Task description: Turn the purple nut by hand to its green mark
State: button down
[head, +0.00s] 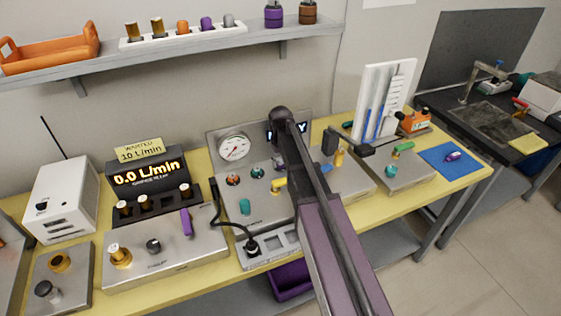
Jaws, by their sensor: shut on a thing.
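I cannot make out a purple nut or its green mark for certain in the head view. A purple upright handle (186,222) stands on the metal box at the left. A small purple piece (452,156) lies on the blue mat at the right. My dark arm rises from the bottom and crosses the middle of the bench. It covers part of the gauge panel and the bench behind it. I do not see my gripper or its fingertips.
A gauge panel (218,135) stands behind my arm. The display (146,177) at the left reads 0.0 L/min. Metal boxes with knobs crowd the yellow bench (450,187). A black cable (226,223) runs to a socket strip (271,244). A shelf (180,48) hangs above.

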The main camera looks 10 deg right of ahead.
aim_at(281, 161)
dwell(0.3)
jog(key=shift+c, duration=1.2)
grip_release()
jog(key=n, duration=0.4)
notch_tip(281, 161, up, 14)
jog(key=p, duration=1.4)
jog(key=s+f+m+b, duration=0.1)
jog(key=s+f+b, duration=0.2)
jog(key=s, duration=0.5)
jog(key=s+f+m+b, duration=0.1)
jog(key=s+f+b, duration=0.3)
jog(key=s, duration=0.5)
jog(key=shift+s+m, duration=0.3)
jog(key=shift+m, duration=0.1)
